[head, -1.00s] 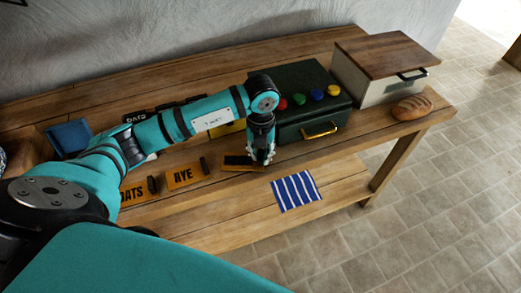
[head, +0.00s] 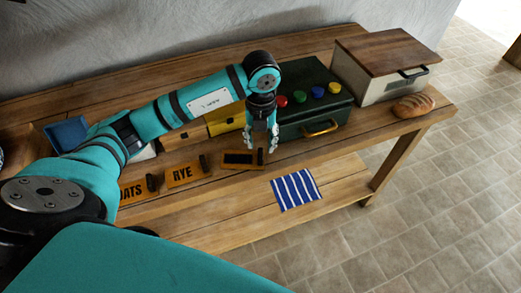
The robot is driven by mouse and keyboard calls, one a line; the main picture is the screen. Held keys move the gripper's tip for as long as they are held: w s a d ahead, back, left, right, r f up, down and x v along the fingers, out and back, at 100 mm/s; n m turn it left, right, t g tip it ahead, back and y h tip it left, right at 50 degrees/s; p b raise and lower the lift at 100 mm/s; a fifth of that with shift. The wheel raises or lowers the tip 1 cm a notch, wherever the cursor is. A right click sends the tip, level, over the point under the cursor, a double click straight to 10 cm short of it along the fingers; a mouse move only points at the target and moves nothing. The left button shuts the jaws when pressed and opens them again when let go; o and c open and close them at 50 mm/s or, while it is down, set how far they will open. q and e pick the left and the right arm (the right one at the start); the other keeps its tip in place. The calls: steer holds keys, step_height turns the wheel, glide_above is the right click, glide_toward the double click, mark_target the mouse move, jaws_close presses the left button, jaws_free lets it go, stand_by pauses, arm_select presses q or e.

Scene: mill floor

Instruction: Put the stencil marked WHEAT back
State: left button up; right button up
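Three orange-brown stencil plates lie in a row along the front of the wooden bench. One reads OATS (head: 131,193), one reads RYE (head: 181,176). The third plate (head: 236,158), at the right of the row, has a dark rectangle and a dark upright grip; I see no readable word on it. No marking WHEAT is readable in view. My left gripper (head: 261,148) points down over the right end of this third plate, its fingers apart with nothing seen between them. My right gripper is not in view.
A dark green box (head: 312,115) with coloured knobs stands right of the gripper. Beyond it are a wood-topped bin (head: 385,65) and a loaf (head: 412,106). A yellow box (head: 225,119) stands behind. A striped cloth (head: 296,190) lies on the lower shelf.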

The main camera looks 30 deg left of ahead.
arm_select(q)
step_height(320, 180, up, 7)
steer(key=shift+b, duration=0.45)
stand_by(0.3)
